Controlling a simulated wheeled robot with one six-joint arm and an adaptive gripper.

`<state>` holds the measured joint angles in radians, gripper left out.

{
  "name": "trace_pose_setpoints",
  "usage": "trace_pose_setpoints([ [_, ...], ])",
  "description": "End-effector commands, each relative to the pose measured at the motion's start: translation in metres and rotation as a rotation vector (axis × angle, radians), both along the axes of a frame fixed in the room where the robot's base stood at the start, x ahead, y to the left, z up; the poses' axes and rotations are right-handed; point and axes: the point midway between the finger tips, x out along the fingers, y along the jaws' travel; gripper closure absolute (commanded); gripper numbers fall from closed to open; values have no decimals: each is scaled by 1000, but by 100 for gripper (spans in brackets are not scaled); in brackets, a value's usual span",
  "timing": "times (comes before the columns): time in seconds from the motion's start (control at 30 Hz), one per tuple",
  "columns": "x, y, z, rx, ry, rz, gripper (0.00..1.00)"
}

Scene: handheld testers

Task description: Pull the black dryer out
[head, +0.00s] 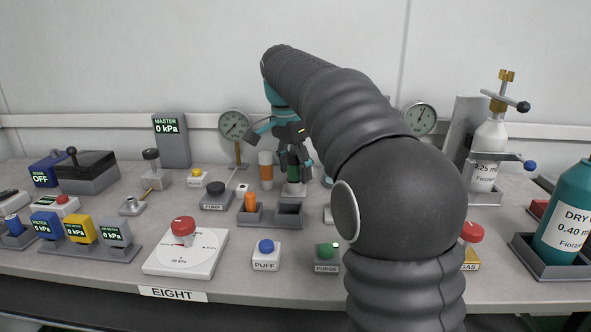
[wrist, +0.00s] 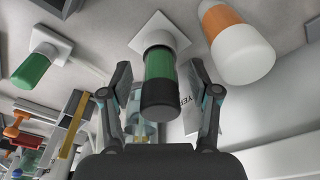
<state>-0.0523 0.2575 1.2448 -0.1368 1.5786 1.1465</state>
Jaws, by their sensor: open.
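The black dryer is a green cylinder with a black end, standing on a white square base; it shows in the wrist view (wrist: 159,72). In the head view its dark green body (head: 293,165) shows just below my gripper (head: 287,140), partly covered by it. In the wrist view my gripper (wrist: 160,88) is open, with one finger on each side of the dryer. Gaps show between the fingers and the dryer, so it is not clasped. An orange cylinder with a white end (head: 266,170) stands close to the left of it in the head view, and in the wrist view (wrist: 235,40) to the right.
A dark two-slot tray (head: 268,222) in front holds a small orange cylinder (head: 250,202) in its left slot; the right slot looks empty. Gauges (head: 235,124) stand behind. PUFF (head: 266,255) and PURGE (head: 327,258) buttons sit nearer. My arm hides much of the right side.

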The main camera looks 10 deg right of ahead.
Motion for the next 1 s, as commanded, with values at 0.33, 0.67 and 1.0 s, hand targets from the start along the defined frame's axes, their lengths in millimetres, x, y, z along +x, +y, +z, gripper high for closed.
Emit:
trace_pose_setpoints([
  [0.33,0,0,0,0,-1,0,64],
  [0.67,0,0,0,0,-1,0,99],
  [1.0,0,0,4,0,-1,0,100],
])
